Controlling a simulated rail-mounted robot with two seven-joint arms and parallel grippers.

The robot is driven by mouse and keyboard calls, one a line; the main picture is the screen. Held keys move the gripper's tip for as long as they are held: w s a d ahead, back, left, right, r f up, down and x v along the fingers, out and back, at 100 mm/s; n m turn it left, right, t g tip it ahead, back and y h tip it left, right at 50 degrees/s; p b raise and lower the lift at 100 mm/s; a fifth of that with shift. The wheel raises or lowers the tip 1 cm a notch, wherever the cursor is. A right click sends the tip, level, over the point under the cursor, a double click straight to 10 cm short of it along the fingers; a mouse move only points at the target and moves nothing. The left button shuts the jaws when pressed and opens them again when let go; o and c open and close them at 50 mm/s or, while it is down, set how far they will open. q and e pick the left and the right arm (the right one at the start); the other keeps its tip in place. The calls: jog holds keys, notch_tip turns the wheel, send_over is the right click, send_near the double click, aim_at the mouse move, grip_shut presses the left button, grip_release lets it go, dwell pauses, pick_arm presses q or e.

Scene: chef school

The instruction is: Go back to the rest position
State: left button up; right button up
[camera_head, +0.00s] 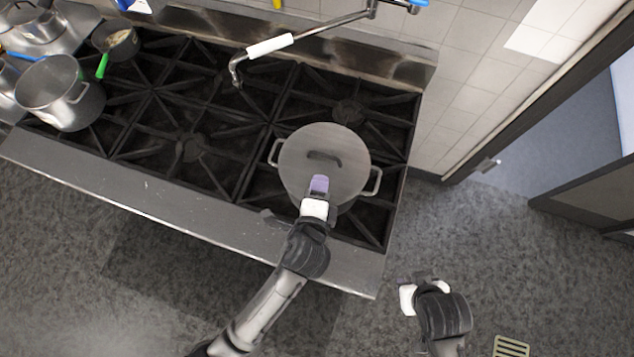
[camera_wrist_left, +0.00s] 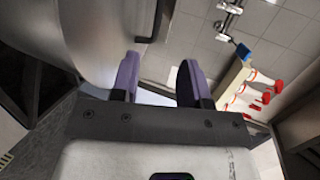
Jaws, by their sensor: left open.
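My left gripper (camera_head: 319,185) is over the near part of a lidded steel pot (camera_head: 310,150) on the stove. In the left wrist view its two purple fingers (camera_wrist_left: 157,78) stand apart with nothing between them. The pot's lid (camera_wrist_left: 95,35) fills the left of that view, and its dark handle (camera_wrist_left: 157,18) is just beyond the fingers. Whether a finger touches the lid cannot be told. My right gripper (camera_head: 420,283) is low at the right, over the floor in front of the stove; its fingers are too unclear to read.
The black stove grates (camera_head: 200,110) spread left of the pot. An open pot (camera_head: 62,92) and a small pan (camera_head: 115,42) stand at the far left. A faucet arm (camera_head: 290,42) hangs over the back. Open floor (camera_head: 80,250) lies in front.

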pick_arm(q)
jog(key=s+a+r+n+g+y+p, duration=0.1)
jog(key=s+a+n+g+p, duration=0.7)
jog(key=s+a+n, duration=0.9)
jog(key=s+a+g, duration=0.2)
jog(key=a, duration=0.1)
jog(key=shift+s+a+r+n, duration=0.15)
jog(key=shift+s+a+n, duration=0.15)
jog(key=shift+s+n, duration=0.1)
dwell(0.4)
